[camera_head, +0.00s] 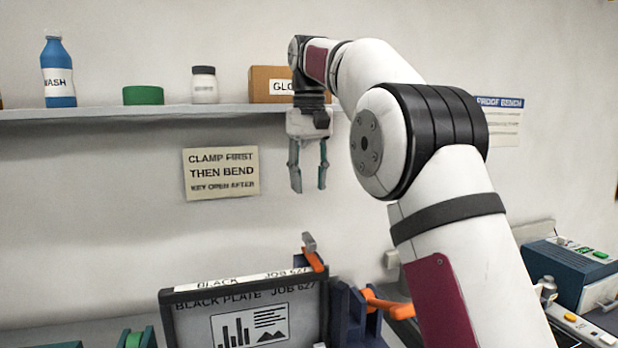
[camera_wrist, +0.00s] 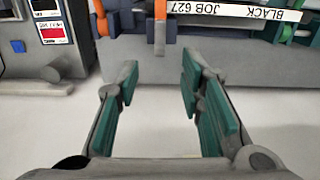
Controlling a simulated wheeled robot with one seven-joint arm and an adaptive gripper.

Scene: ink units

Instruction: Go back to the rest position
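My gripper (camera_head: 308,178) hangs pointing down in front of the wall, below the shelf and above the bench, left of my forearm in the head view. Its two green-padded fingers are apart with nothing between them. In the wrist view my gripper (camera_wrist: 160,115) is also open, with only pale surface between the fingers. The black plate (camera_head: 250,318), labelled BLACK JOB 627, stands in a frame below and apart from my gripper. Its label strip (camera_wrist: 230,11) shows upside down in the wrist view.
An orange-handled clamp (camera_head: 313,258) rises at the plate's top right, with an orange lever (camera_head: 388,304) beside it. A shelf (camera_head: 150,112) holds a blue wash bottle (camera_head: 58,75), green roll (camera_head: 143,95), white jar (camera_head: 204,86) and box (camera_head: 267,84). A teal device (camera_head: 575,265) stands right.

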